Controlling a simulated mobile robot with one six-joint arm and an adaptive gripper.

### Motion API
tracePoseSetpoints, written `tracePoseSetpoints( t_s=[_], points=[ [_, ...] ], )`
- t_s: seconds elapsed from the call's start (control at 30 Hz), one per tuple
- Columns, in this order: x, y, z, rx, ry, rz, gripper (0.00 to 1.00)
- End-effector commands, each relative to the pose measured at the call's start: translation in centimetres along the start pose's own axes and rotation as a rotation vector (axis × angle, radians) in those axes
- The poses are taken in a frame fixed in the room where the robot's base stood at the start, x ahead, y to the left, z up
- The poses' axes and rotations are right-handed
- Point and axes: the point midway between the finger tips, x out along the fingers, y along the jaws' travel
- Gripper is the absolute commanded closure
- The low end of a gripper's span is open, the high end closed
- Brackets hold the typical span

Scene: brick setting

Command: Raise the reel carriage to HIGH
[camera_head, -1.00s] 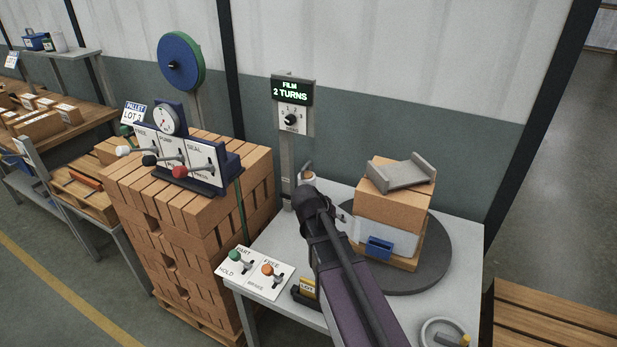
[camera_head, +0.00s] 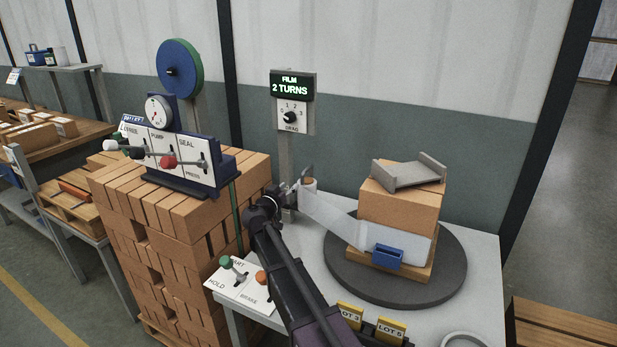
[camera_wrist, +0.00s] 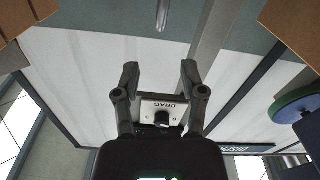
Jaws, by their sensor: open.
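The film reel (camera_head: 309,184) sits beside the post (camera_head: 287,155) below the display, and a pale film strip (camera_head: 335,218) runs from it to the wrapped brick stack (camera_head: 400,215). The reel's carriage is small and partly hidden by my gripper. My gripper (camera_head: 290,190) is at the post, just left of the reel. In the wrist view my gripper (camera_wrist: 160,70) has its two fingers spread apart with nothing between them. A grey rod (camera_wrist: 162,15) shows beyond the fingertips. No height marking such as HIGH is readable.
The lit display (camera_head: 291,87) reads FILM 2 TURNS, with a DRAG dial (camera_head: 290,117) under it. The dark turntable (camera_head: 440,285) carries the stack. A lever panel (camera_head: 240,285) lies at the table's left corner. The seal console (camera_head: 175,160) stands on bricks at left.

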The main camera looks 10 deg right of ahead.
Motion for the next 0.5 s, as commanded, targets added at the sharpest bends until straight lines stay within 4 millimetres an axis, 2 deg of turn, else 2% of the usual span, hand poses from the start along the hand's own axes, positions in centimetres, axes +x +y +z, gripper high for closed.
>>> tracePoseSetpoints(
  t_s=[0.5],
  points=[
    [0.46,-0.02,-0.05,0.001,0.002,0.001,0.46]
  ],
)
